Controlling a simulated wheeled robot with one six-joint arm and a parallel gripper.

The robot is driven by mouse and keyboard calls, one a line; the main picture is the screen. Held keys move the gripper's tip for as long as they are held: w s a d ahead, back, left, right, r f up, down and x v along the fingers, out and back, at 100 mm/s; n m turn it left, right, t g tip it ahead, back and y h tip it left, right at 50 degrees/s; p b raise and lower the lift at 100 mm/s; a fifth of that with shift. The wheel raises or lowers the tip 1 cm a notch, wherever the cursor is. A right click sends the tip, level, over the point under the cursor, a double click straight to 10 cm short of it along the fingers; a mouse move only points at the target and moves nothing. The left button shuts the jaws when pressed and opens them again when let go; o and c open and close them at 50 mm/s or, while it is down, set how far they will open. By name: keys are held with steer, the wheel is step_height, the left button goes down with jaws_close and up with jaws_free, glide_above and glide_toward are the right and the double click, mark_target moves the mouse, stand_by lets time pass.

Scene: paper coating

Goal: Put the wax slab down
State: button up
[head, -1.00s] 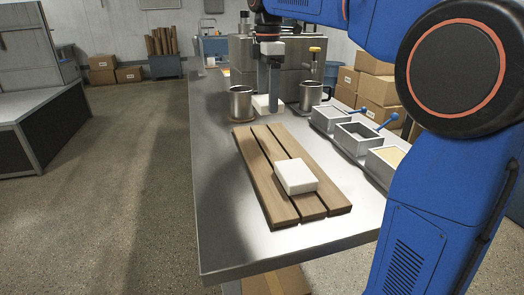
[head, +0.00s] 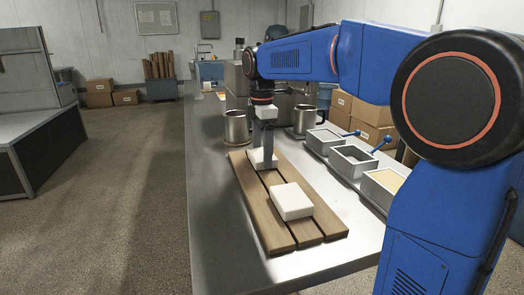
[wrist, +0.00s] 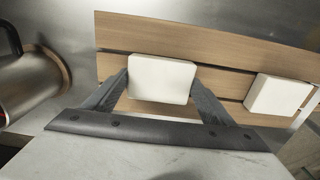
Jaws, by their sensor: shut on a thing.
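My gripper (head: 266,149) is shut on a white wax slab (head: 258,161), which also shows between the fingers in the wrist view (wrist: 160,78). The slab is at the far end of the slatted wooden board (head: 258,208). I cannot tell whether it touches the board or hangs just above it. A second white slab (head: 291,201) lies on the near part of the board, apart from the held one. It shows at the right in the wrist view (wrist: 278,95).
A metal mug (head: 236,127) stands on a round coaster just behind the board, with another mug (head: 305,119) to its right. Several open metal trays (head: 352,161) line the right of the steel table (head: 222,255). The board between the slabs is bare.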

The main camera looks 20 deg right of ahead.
mark_target(262, 153)
steer(key=o, duration=1.2)
steer(key=shift+f, duration=0.1)
step_height(262, 153, up, 12)
steer(key=shift+r, duration=0.15)
